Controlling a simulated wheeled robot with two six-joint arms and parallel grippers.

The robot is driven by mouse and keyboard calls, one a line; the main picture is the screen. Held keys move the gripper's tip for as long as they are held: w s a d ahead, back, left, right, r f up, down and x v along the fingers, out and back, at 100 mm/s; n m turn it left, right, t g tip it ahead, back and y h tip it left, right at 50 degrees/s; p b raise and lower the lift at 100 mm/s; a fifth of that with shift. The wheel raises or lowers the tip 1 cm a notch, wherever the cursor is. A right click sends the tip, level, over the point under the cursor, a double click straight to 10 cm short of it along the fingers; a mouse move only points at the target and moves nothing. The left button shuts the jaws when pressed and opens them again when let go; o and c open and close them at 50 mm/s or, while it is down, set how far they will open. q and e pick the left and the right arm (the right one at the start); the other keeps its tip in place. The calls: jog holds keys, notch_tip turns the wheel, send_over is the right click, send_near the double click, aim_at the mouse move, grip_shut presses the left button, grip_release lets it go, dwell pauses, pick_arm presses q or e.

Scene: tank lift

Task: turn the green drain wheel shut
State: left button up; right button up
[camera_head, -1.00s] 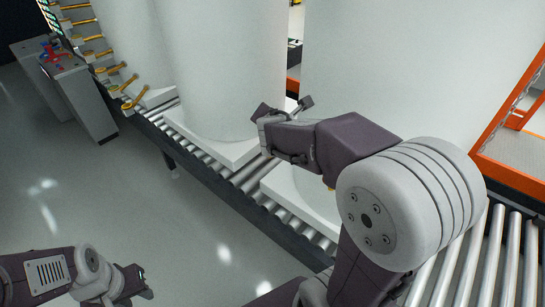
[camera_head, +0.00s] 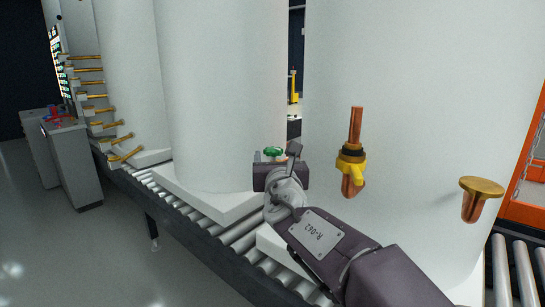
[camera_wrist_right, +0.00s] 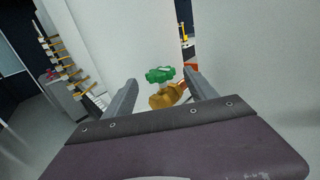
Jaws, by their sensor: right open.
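The green drain wheel (camera_head: 273,152) shows just past my right gripper (camera_head: 277,158) in the head view, against the white tank (camera_head: 225,90). In the right wrist view the green wheel (camera_wrist_right: 159,75) sits on a brass valve body (camera_wrist_right: 167,96), between and a little beyond the two fingers of my right gripper (camera_wrist_right: 161,90). The fingers are open and apart, with nothing held between them. Whether either finger touches the wheel is hard to tell. My left gripper is out of view now.
A copper pipe with a yellow-handled valve (camera_head: 351,165) and a brass-capped copper fitting (camera_head: 480,196) stick out from the near white tank (camera_head: 420,90). The tanks stand on white bases on a roller conveyor (camera_head: 240,240). Grey consoles (camera_head: 72,160) stand at the left.

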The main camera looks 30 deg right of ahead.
aim_at(281, 147)
jog(key=x, duration=0.8)
jog(key=shift+w+d+f+b, duration=0.1)
jog(key=shift+w+d+b, duration=0.1)
jog(key=shift+b, duration=0.1)
jog(key=shift+a, duration=0.1)
jog(key=shift+c, duration=0.4)
